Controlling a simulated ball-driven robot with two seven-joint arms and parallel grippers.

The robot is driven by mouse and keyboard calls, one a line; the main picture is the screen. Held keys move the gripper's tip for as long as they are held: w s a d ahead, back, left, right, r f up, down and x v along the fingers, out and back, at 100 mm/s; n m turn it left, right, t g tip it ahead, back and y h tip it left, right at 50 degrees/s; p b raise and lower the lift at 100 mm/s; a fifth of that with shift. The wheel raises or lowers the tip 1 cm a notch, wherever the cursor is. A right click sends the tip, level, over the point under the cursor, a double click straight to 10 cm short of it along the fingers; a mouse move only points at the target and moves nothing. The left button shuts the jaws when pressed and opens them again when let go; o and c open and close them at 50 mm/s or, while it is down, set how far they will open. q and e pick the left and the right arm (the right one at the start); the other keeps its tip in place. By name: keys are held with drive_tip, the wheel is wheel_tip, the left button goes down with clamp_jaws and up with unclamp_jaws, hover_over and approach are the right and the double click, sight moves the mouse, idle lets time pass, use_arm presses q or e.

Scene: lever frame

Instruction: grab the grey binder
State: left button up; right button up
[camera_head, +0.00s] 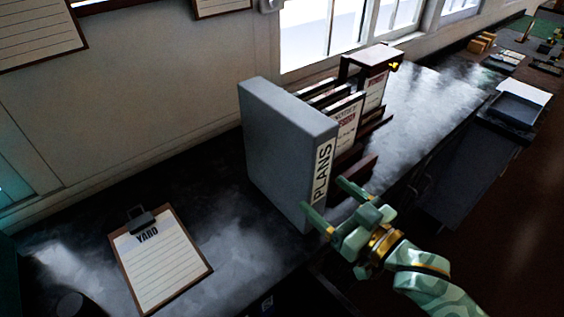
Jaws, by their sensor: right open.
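The grey binder (278,143) stands upright on the dark counter, with a white spine label reading PLANS. It is at the near left end of a row of files. My right gripper (325,203) comes in from the lower right, its two green fingers apart. One finger is at the lower spine edge of the binder and the other is to the right, in front of the row. I cannot tell whether either finger touches the binder. My left gripper is not in view.
Several files (347,118) stand behind the binder in a dark rack (377,122). A YARD clipboard (158,258) lies on the counter (226,226) at left. The wall and windows are behind. A tray with paper (519,100) sits at far right.

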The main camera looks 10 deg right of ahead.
sight(283, 158)
drive_tip(key=x, duration=0.8)
drive_tip(key=shift+w, duration=0.2)
drive_tip(key=shift+s+d, duration=0.1)
drive_tip(key=c, duration=1.3)
drive_tip(key=shift+r, duration=0.1)
drive_tip(key=shift+c, duration=0.9)
